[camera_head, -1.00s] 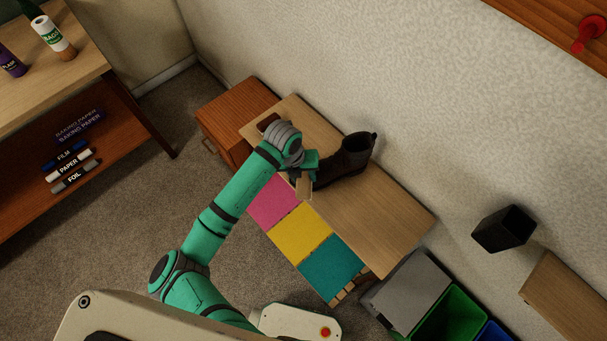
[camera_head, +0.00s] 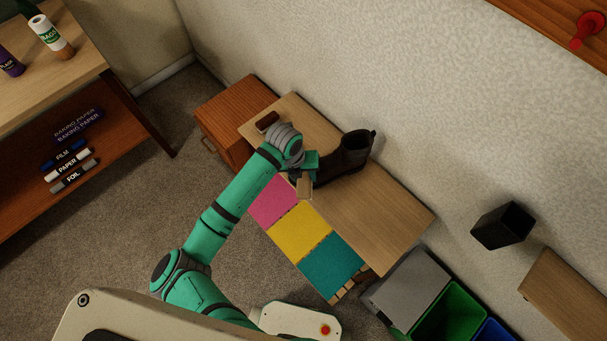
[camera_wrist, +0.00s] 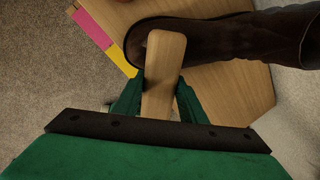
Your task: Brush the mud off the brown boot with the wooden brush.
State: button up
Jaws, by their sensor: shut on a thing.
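The brown boot (camera_head: 349,156) stands on the wooden bench (camera_head: 385,215), its shaft toward the wall and its toe toward my gripper. In the wrist view the boot (camera_wrist: 215,40) lies just beyond the brush. My gripper (camera_head: 306,178) is shut on the wooden brush (camera_head: 304,187), which also shows between the green fingers in the wrist view (camera_wrist: 163,75). The brush overlaps the boot's toe in the wrist view; its bristles are hidden, and I cannot tell whether they touch the boot. A small darker patch shows on the toe beside the brush; I cannot tell whether it is mud.
A dark brown object (camera_head: 267,121) lies at the bench's far left end. Pink (camera_head: 272,203), yellow (camera_head: 299,232) and teal (camera_head: 331,267) panels line the bench's front. A grey bin (camera_head: 405,288) and a green bin (camera_head: 450,312) stand right of it. The bench's right half is clear.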

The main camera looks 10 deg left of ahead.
jog(key=shift+w, duration=0.15)
jog(key=shift+w+a, duration=0.7)
jog(key=shift+w, duration=0.4)
jog(key=shift+w+a, duration=0.65)
jog(key=shift+w, duration=0.45)
jog(key=shift+w+a, duration=0.7)
jog(key=shift+w, duration=0.4)
jog(key=shift+s+d+f, duration=0.1)
jog(key=shift+s+d, duration=0.5)
jog(key=shift+s, duration=0.3)
jog(key=shift+s+d+f, duration=0.1)
jog(key=shift+s+d, duration=0.45)
jog(key=shift+s, duration=0.35)
